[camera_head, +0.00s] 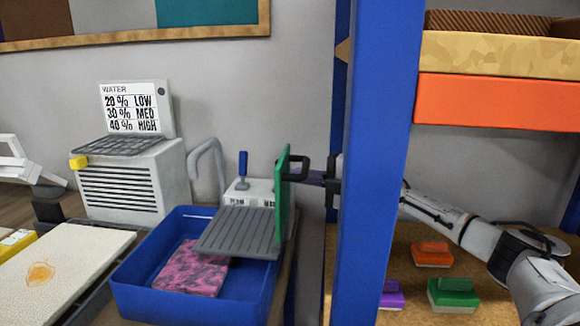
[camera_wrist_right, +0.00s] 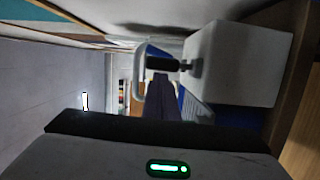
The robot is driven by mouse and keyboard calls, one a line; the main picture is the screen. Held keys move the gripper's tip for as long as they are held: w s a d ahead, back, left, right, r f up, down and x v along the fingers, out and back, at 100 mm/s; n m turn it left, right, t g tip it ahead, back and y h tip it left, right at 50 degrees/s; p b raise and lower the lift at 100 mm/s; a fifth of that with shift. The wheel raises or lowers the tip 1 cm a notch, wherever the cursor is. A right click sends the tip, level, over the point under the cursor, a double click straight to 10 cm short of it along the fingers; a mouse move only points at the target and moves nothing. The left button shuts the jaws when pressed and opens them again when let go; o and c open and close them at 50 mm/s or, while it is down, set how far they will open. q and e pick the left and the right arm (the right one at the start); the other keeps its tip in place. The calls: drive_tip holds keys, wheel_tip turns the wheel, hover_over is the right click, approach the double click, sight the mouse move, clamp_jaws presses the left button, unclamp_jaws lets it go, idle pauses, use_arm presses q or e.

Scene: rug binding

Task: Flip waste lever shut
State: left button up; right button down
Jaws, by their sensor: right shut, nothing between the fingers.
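A white valve box (camera_head: 250,190) stands behind the blue basin, with two dark labels on its front that are hard to read. A blue lever (camera_head: 243,165) stands upright on its left part. A second lever is not clear in the head view; a green upright panel (camera_head: 282,200) covers the box's right side. In the right wrist view a dark lever (camera_wrist_right: 163,63) sticks out from a white box (camera_wrist_right: 245,62). My right gripper (camera_head: 296,172) is shut and empty beside the panel; its purple fingers (camera_wrist_right: 163,88) appear close to the dark lever. Contact is unclear. What seems my left gripper (camera_head: 48,200) is at the far left.
A blue post (camera_head: 380,150) stands in front of my right arm. A curved pipe (camera_head: 212,155) and a white vented unit (camera_head: 130,180) stand left of the valve box.

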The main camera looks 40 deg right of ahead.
drive_tip(key=shift+w+d+r+m+p, duration=0.25)
drive_tip(key=shift+w+d+m+p, duration=0.3)
drive_tip(key=shift+d+m+p, duration=0.1)
use_arm(q)
drive_tip(key=shift+a+r, duration=0.55)
drive_tip(key=shift+r, duration=0.1)
use_arm(e)
drive_tip(key=shift+w+d, duration=0.1)
drive_tip(key=shift+d, duration=0.05)
drive_tip(key=shift+d+r, duration=0.1)
drive_tip(key=shift+r, duration=0.05)
